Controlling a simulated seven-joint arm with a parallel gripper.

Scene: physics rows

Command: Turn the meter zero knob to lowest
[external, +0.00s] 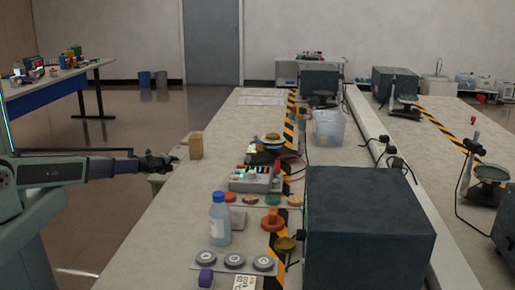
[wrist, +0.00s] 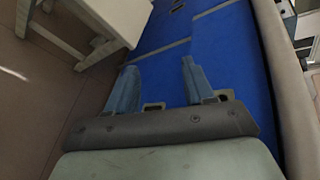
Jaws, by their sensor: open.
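A small grey device with a pale face and coloured parts (external: 252,179) sits on the long bench and may be the meter. Its zero knob is too small to make out, and I cannot tell its setting. The wrist view shows neither meter nor knob.
A blue panel (wrist: 235,50) fills much of the wrist view.

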